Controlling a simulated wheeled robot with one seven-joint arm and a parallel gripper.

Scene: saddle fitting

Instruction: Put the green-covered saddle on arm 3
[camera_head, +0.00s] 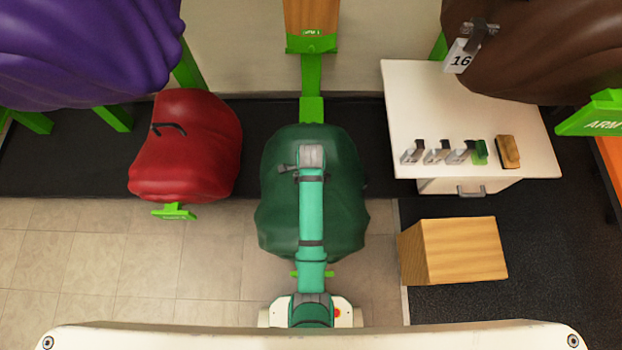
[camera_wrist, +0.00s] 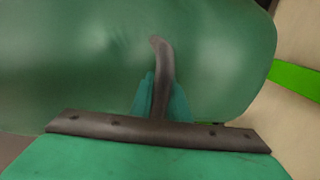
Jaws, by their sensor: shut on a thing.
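The green-covered saddle (camera_head: 345,215) is in the middle of the head view, under my arm, and fills much of the wrist view (camera_wrist: 80,75). A curved dark handle (camera_wrist: 163,55) rises from it. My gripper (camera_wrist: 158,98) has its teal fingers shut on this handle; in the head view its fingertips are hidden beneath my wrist. A bright green saddle arm (camera_head: 311,85) runs from the wall toward the saddle, and a green end piece (camera_head: 328,274) shows past its near side. The arm's small label is not clearly readable. I cannot tell whether the saddle touches the arm.
A red saddle (camera_head: 190,150) hangs at left, with a purple one (camera_head: 80,50) above. A brown saddle (camera_head: 550,50) with tag 16 is upper right, near another green arm (camera_head: 595,115). A white cabinet (camera_head: 430,95) and a wooden block (camera_head: 455,250) stand right. Tiled floor is bare lower left.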

